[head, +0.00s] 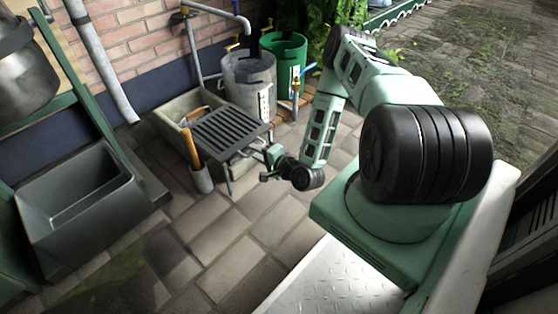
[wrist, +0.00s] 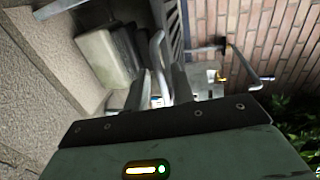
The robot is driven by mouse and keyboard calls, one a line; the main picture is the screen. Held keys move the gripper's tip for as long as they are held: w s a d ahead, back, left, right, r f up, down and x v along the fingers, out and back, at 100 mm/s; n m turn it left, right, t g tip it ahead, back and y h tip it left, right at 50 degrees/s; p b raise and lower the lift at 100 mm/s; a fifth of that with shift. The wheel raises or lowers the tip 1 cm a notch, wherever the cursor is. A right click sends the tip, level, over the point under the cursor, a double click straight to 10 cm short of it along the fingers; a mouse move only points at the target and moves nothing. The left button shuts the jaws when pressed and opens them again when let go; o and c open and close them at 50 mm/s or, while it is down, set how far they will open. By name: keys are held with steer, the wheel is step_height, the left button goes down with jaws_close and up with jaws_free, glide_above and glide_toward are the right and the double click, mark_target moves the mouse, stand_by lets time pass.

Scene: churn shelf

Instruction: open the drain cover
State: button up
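The drain cover looks to be the dark slatted grate (head: 232,131) in the head view. It lies roughly flat over the front of a stone trough, its near edge raised above the paving. In the wrist view, dark slats (wrist: 182,28) show at a steep angle at the top. My gripper (head: 266,176) is low, just right of the grate's near right corner. In the wrist view, my gripper (wrist: 159,92) shows dark fingers with a narrow gap, and a curved grey bar (wrist: 156,48) is beside or between them. Whether they touch it is unclear.
The stone trough (head: 168,119) stands against the brick wall. A grey bucket (head: 248,75) and a green bucket (head: 284,54) are behind the grate. A wooden-handled tool (head: 191,148) stands at its left. A dark basin (head: 75,193) is at left. The paving in front is clear.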

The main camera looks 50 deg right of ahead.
steer(key=p+v, duration=0.6)
steer(key=v, duration=0.9)
steer(key=shift+s, duration=0.4)
steer(key=shift+r, duration=0.1)
steer(key=w+a+r+n+g+y+p, duration=0.1)
steer(key=w+a+r+n+g+y, duration=0.2)
steer(key=w+n, duration=0.35)
steer(key=w+a+r+n+g+p, duration=0.2)
steer(key=w+r+n+g, duration=0.1)
steer(key=w+r+n, duration=0.3)
steer(key=w+a+r+n+g+p, duration=0.15)
steer(key=a+r+n+g, duration=0.35)
steer(key=a+r, duration=0.8)
steer(key=s+a+r+n+g+h+p, duration=0.2)
steer(key=s+a+r+n, duration=0.25)
steer(key=s+r, duration=0.65)
steer(key=s+a+r+n+g+h+p, duration=0.1)
steer(key=s+a+r+n+g, duration=0.2)
steer(key=s+a+r, duration=0.6)
steer(key=s+d+r+p, duration=0.1)
steer(key=s+r+p, duration=0.1)
steer(key=r+p, duration=1.7)
steer(key=s+d+r+p, duration=0.1)
steer(key=s+r+p, duration=0.1)
steer(key=r+p, duration=1.7)
steer(key=shift+d+r, duration=0.35)
steer(key=shift+r, duration=0.1)
